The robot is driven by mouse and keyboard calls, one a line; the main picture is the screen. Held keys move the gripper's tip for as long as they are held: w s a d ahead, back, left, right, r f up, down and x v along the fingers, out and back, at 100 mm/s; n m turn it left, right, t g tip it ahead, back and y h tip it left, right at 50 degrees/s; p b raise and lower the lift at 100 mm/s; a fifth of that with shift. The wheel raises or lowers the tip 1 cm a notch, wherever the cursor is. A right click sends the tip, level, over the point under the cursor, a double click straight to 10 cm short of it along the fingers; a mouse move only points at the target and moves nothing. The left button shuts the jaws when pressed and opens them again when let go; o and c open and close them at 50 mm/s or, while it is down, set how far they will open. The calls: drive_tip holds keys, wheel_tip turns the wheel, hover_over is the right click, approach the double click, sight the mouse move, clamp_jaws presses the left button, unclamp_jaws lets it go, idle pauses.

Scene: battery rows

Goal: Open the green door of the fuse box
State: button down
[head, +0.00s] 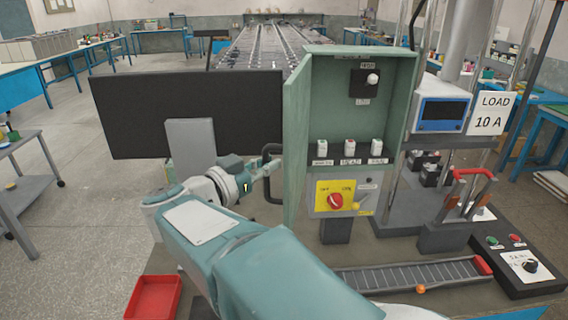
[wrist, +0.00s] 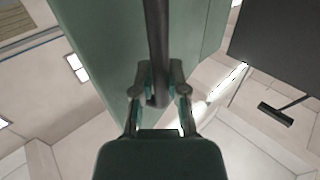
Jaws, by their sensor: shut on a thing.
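The green fuse box (head: 332,108) stands right of centre in the head view with its inside showing. Its green door (head: 296,135) is swung out on the left side and is seen nearly edge-on. A dark bar handle (head: 271,149) is on the door's outer face. My gripper (head: 267,168) is at this handle, left of the door. In the wrist view my gripper (wrist: 160,90) is shut on the handle (wrist: 157,40), with the green door (wrist: 105,45) behind it. The fingertips are small and partly hidden in the head view.
Inside the box are several white fuses (head: 349,147) and a switch (head: 370,80). A red rotary knob (head: 336,201) on a yellow plate is below. A black panel (head: 130,115) stands left of the door. A red tray (head: 153,298) lies front left.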

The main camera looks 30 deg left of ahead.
drive_tip(key=shift+a, duration=0.15)
idle(0.3)
drive_tip(key=c, duration=0.6)
unclamp_jaws()
drive_tip(key=shift+c, duration=0.2)
drive_tip(key=v, duration=1.2)
drive_tip(key=shift+a, duration=0.2)
